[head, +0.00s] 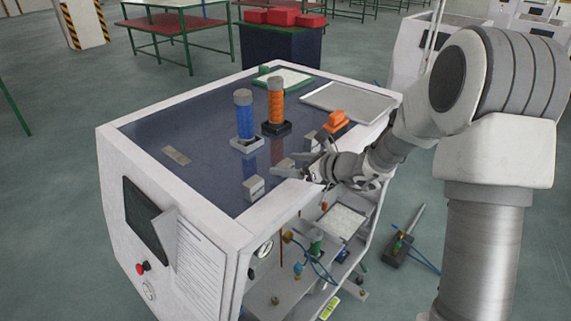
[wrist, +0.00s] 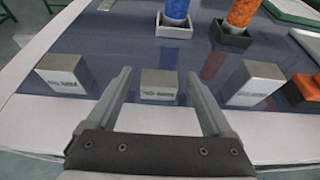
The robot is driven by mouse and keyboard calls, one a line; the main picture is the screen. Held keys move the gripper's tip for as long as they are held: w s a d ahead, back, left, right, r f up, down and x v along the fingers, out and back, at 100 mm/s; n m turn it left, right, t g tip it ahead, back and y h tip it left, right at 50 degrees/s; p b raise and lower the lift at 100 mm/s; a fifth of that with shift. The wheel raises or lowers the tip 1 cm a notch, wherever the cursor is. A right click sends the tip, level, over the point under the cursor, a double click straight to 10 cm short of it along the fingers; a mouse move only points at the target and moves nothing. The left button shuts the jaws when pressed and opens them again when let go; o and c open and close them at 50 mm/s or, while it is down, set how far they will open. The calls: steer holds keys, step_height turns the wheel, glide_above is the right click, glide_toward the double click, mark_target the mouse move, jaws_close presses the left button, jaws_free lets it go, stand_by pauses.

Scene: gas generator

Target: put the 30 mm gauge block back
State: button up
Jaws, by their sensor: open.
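Three small grey metal blocks stand in a row on the dark table top. The left block (wrist: 65,76) also shows in the head view (head: 253,188). The middle block (wrist: 160,86) and the right block (wrist: 253,84) stand to its right in the wrist view. Their printed labels are too blurred to read, so I cannot tell which is 30 mm. My gripper (wrist: 158,78) is open and empty. Its fingers lie on either side of the middle block in the picture; contact is not visible. In the head view my gripper (head: 290,164) is low over the table's front edge.
A blue cylinder (head: 244,118) and an orange cylinder (head: 276,104) stand in holders behind the blocks. An orange object (head: 337,120) sits to the right, near a grey tray (head: 348,101). A flat metal plate (head: 177,155) lies at the left. The table's left half is mostly clear.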

steer(key=b+v, duration=0.1)
steer(key=v, duration=1)
steer(key=s+a+r+n+g+h, duration=0.1)
steer(key=s+a+r+n+g, duration=0.1)
steer(key=s+n, duration=0.5)
steer(key=s+a+r+n+g+h, duration=0.1)
steer(key=s+r+n+g+h, duration=0.1)
steer(key=s+n, duration=0.5)
steer(key=s+d+r+n+t+h, duration=0.1)
steer(key=s+d+r+n+h, duration=0.1)
steer(key=s+d+n+h, duration=0.5)
steer(key=s+d+n, duration=0.3)
steer(key=s+n, duration=0.1)
steer(key=s, duration=0.1)
steer(key=shift+s+d+r+n+h, duration=0.15)
steer(key=shift+s+d+n+h, duration=0.05)
steer(key=shift+d+n+h, duration=0.1)
